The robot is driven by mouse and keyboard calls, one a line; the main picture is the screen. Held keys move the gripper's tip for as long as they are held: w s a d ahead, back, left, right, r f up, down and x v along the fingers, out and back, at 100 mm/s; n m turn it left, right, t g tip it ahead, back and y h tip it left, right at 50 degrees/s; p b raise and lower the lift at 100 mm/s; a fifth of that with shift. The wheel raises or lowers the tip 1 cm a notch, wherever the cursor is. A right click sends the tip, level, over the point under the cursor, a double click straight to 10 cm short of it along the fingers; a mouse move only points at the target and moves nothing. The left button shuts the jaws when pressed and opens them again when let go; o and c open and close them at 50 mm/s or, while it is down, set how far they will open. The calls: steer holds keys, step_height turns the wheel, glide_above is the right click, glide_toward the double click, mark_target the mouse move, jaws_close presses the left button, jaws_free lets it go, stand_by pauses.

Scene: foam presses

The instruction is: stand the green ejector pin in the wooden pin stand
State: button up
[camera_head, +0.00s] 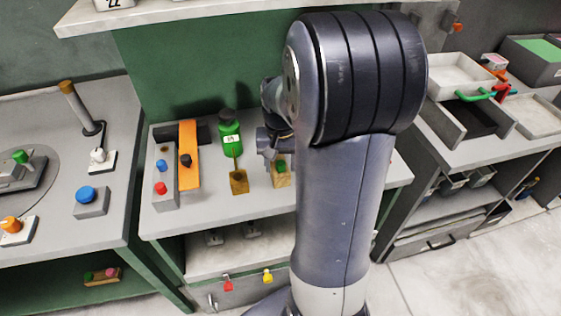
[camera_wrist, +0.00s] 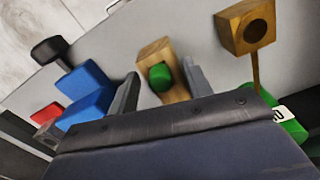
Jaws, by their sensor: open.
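The green ejector pin (camera_wrist: 161,77) shows as a short green cylinder at the wooden pin stand (camera_wrist: 155,50), a pale oblong block. It looks set in the block's top; how deep is hidden. In the head view the green pin (camera_head: 281,166) is at the stand (camera_head: 281,181) on the grey bench. My gripper (camera_wrist: 160,70) is open, one finger on either side of the stand and pin in the wrist view. It appears empty; whether the fingers touch the pin or hover above it I cannot tell. My arm hides part of the bench in the head view.
A wooden block with a dark hollow (camera_head: 239,183) and thin stick stands left of the stand. Behind is a green bottle (camera_head: 230,138). An orange bar (camera_head: 189,155) and a button box (camera_head: 164,180) are further left. Bare bench lies in front.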

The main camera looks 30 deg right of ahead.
mark_target(280, 163)
step_height(280, 163, up, 11)
stand_by(0.7)
steer(key=shift+f, duration=0.15)
step_height(280, 163, down, 11)
steer(key=shift+r+p, duration=0.35)
steer(key=shift+r, duration=0.4)
steer(key=shift+f, duration=0.15)
